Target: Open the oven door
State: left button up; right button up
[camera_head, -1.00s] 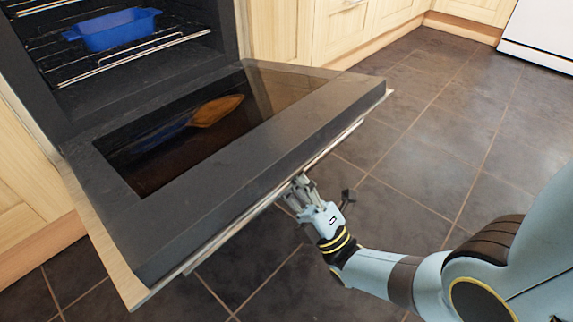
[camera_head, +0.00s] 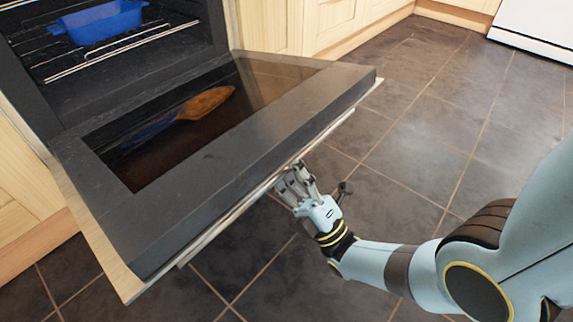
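The oven door (camera_head: 262,134) hangs down open, close to level, with its dark glass panel facing up. The oven cavity (camera_head: 120,85) is exposed behind it. A metal handle bar (camera_head: 235,214) runs along the door's outer front edge. My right gripper (camera_head: 290,184) is at that front edge, right of its middle, against or just below the handle. The door edge partly hides its fingertips, so I cannot tell whether they are closed on the bar. My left gripper is not in view.
A blue baking dish (camera_head: 100,22) sits on a wire rack (camera_head: 130,40) inside the oven. A brown wooden utensil shape (camera_head: 207,103) shows in the door glass. Wooden cabinets (camera_head: 320,25) stand behind. Dark tiled floor (camera_head: 450,130) is clear to the right.

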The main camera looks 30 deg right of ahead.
jog(key=s+d+f, duration=0.1)
jog(key=s+d, duration=0.1)
jog(key=s, duration=0.4)
jog(key=s+d, duration=0.3)
jog(key=s, duration=0.4)
jog(key=shift+s+f, duration=0.2)
jog(key=shift+f, duration=0.2)
